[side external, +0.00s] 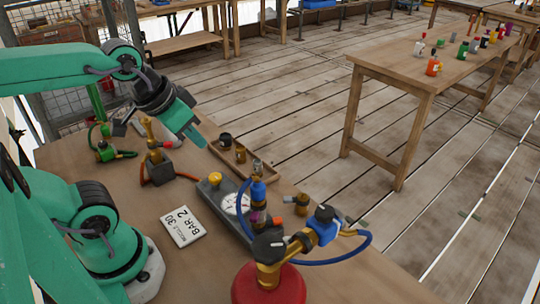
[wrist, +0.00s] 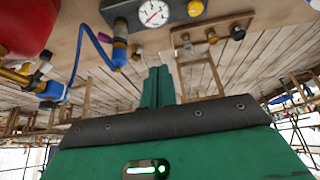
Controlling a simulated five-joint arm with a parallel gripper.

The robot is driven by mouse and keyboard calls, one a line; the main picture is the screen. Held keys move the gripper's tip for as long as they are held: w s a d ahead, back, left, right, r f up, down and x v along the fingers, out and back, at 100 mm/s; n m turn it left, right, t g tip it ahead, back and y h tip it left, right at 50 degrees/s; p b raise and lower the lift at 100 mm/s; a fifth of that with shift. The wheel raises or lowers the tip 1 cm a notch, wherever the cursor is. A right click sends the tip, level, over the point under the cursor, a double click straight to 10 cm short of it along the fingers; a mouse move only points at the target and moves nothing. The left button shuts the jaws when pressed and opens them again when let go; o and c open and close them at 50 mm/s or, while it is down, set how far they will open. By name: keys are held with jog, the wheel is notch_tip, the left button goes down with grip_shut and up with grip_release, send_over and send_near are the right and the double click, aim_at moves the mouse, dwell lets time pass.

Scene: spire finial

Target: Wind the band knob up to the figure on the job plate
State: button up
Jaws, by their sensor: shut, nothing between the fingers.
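The white job plate (side external: 182,226) lies on the bench and reads "BAR 2", with a smaller line that seems to end in 30. A dark gauge box with a white dial (side external: 232,204) stands right of it; the dial (wrist: 152,14) also shows at the top of the wrist view, its red needle slanting. A yellow knob (side external: 215,178) sits on the box's far end. A blue and brass fitting (side external: 258,190) stands beside the dial. I cannot tell which knob is the band knob. My gripper (side external: 202,142) is shut and empty, raised beyond the yellow knob; its fingers (wrist: 158,72) touch nothing.
A red cylinder (side external: 268,285) with a brass and blue valve (side external: 322,225) stands at the near edge, with a blue hose (side external: 338,260) looping from it.

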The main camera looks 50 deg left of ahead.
jog(key=o, duration=0.7)
jog(key=shift+w+d+r, duration=0.1)
jog(key=o, duration=0.3)
jog(key=shift+w+d+r+m, duration=0.15)
jog(key=shift+m, duration=0.25)
jog(key=shift+o, duration=0.2)
jog(key=m+g, duration=0.5)
jog(key=m, duration=2)
send_near(326, 210)
jog(key=shift+w+a+f, duration=0.3)
jog(key=shift+a, duration=0.15)
jog(key=shift+s+d+m+g, duration=0.1)
jog(key=shift+d+m+g, duration=0.2)
jog(key=shift+d+m, duration=0.25)
jog(key=shift+a, duration=0.15)
jog(key=shift+f, duration=0.15)
jog(key=shift+f, duration=3.8)
